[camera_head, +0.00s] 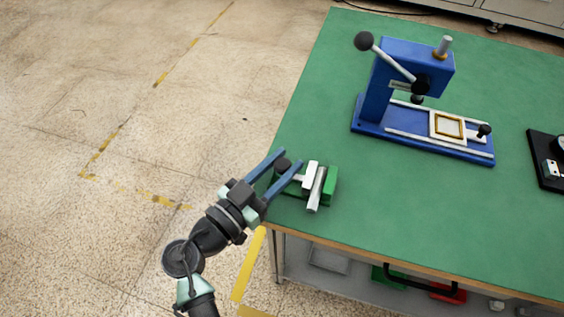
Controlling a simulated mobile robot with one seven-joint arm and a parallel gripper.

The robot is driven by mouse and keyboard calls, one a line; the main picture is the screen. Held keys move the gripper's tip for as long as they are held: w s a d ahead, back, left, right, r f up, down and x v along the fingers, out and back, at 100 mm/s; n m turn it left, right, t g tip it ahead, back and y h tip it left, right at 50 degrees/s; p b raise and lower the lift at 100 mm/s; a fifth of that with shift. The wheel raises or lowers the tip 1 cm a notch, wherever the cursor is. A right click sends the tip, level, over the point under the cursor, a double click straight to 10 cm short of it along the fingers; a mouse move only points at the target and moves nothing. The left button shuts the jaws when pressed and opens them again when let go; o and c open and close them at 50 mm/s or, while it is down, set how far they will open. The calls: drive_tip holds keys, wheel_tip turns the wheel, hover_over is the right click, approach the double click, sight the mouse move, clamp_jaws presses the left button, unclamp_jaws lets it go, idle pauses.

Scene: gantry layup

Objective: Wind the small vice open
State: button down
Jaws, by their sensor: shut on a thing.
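The small vice sits near the left front corner of the green table, with a green body (330,186) and pale jaws (314,186). A pale bar stands tilted at the jaws; I cannot tell whether it is clamped. A dark round knob (283,165) is on the vice's left end. My gripper (290,166) reaches in from the lower left, its two blue fingers on either side of the knob and shut on it. The far finger partly hides the knob's surroundings, and the near finger hides part of the vice's left end.
The green table (400,215) is clear in front and to the right of the vice. A blue lever press (410,75) stands behind, its ball-ended lever pointing left. A black device (548,160) is at the right edge. Open floor lies left.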

drive_tip(key=shift+f, duration=0.1)
drive_tip(key=n+t+y+b, duration=0.1)
drive_tip(key=y, duration=0.1)
drive_tip(key=n+t+y+b, duration=0.1)
drive_tip(key=n+t+y, duration=0.1)
drive_tip(key=shift+s+d+n+y, duration=0.1)
drive_tip(key=shift+n+y, duration=0.2)
drive_tip(key=shift+y, duration=0.1)
drive_tip(key=n+t+y+p, duration=0.1)
drive_tip(key=n+y, duration=0.1)
drive_tip(key=y, duration=0.1)
drive_tip(key=shift+n+y+p, duration=0.8)
drive_tip(key=shift+n+y, duration=0.1)
drive_tip(key=shift+y, duration=0.5)
